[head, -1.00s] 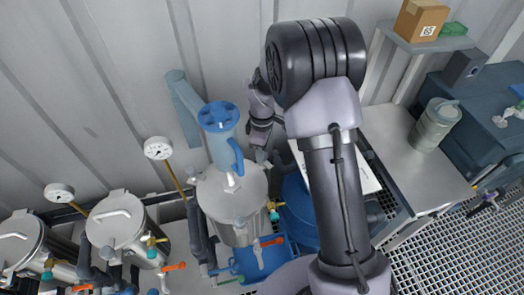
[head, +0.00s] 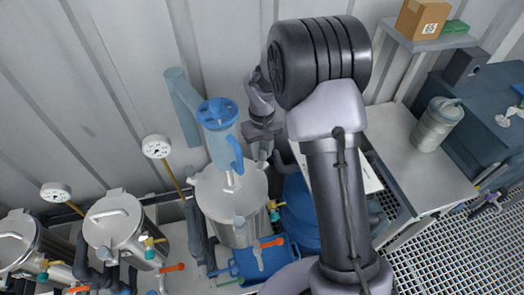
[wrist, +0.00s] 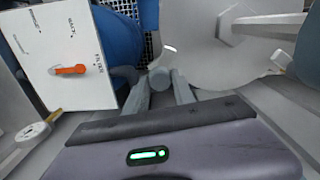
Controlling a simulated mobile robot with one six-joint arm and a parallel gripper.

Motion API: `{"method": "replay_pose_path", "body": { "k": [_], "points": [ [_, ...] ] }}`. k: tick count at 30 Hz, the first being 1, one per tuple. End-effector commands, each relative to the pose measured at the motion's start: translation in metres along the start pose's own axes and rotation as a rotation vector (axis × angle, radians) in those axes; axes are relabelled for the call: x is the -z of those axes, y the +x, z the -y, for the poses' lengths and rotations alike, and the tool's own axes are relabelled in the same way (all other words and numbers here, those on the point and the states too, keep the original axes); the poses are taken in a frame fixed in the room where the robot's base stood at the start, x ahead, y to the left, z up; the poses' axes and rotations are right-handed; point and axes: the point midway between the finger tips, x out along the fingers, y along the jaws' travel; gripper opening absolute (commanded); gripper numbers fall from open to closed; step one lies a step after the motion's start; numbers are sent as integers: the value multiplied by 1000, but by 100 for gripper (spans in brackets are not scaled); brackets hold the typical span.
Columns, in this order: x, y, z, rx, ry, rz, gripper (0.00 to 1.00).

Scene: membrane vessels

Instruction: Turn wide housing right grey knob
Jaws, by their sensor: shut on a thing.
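The wide housing is the broad steel vessel (head: 232,205) near the middle of the head view. Its pale round lid (wrist: 205,50) fills the upper right of the wrist view. A small grey knob (wrist: 160,75) sits at the lid's edge in the wrist view. My gripper (wrist: 159,84) is shut on this knob, with one finger on each side of it. In the head view my gripper (head: 262,153) is behind the vessel's right side, by the wall. The knob is hidden there.
A blue jug (head: 222,145) stands above the vessel lid. A white panel with an orange lever (wrist: 70,70) is close on the left in the wrist view. A blue drum (head: 300,205) is right of the vessel. Two narrower vessels (head: 113,220) and gauges stand left.

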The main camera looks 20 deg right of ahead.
Motion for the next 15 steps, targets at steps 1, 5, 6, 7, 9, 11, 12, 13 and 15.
{"method": "replay_pose_path", "body": {
  "k": [1, 5, 6, 7, 9, 11, 12, 13, 15],
  "points": [
    [0, 1, 0, 0, 41, -2, 0],
    [1, 1, 0, 0, 163, -2, 0],
    [1, 1, 0, 0, 199, -2, 0],
    [1, 1, 0, 0, 226, -3, 0],
    [1, 0, 0, 0, 286, -3, 0],
    [1, 0, 0, 0, 334, -3, 0],
    [1, 0, 0, 0, 365, -3, 0],
    [1, 0, 0, 0, 387, -3, 0],
    [1, 0, 0, 0, 435, -3, 0]
  ]
}}
